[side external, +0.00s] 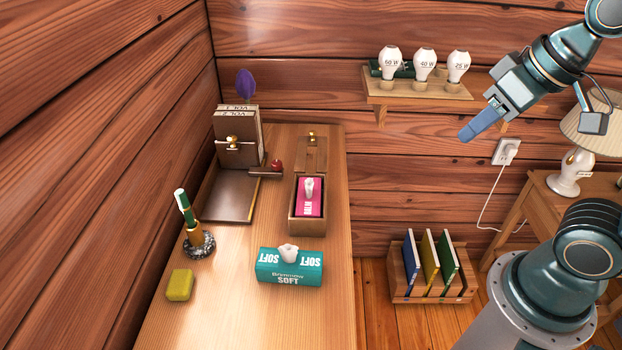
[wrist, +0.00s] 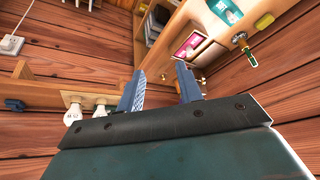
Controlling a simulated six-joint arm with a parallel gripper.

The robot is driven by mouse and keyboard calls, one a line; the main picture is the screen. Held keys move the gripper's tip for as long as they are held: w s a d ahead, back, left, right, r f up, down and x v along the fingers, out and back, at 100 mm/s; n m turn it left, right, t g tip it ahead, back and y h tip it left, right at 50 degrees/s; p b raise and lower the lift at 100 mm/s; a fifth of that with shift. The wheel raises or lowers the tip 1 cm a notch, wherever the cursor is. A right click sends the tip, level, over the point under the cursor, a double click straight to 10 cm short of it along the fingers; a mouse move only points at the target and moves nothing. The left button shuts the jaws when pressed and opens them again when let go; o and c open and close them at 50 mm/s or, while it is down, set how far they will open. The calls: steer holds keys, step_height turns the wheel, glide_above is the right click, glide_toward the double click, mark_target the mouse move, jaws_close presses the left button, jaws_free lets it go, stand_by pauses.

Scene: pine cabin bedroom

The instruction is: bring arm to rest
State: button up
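My gripper (side external: 470,131) is raised in the air at the upper right of the side external view, in front of the wooden wall and below the bulb shelf. Its blue fingers point down and left. In the wrist view the two fingers of my gripper (wrist: 158,86) stand apart with nothing between them. It is well clear of the desk (side external: 215,315) and touches nothing that I can see.
A shelf (side external: 425,96) with three bulbs is near my gripper. A lamp (side external: 573,165) stands on a side table at right. The desk holds a tissue box (side external: 290,273), a wooden box (side external: 295,228), a yellow block (side external: 180,285) and a pen stand (side external: 199,244). A book rack (side external: 400,285) stands on the floor.

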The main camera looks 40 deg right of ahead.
steer(key=shift+s+f+n, duration=0.2)
steer(key=shift+s+n, duration=0.2)
steer(key=shift+s, duration=0.6)
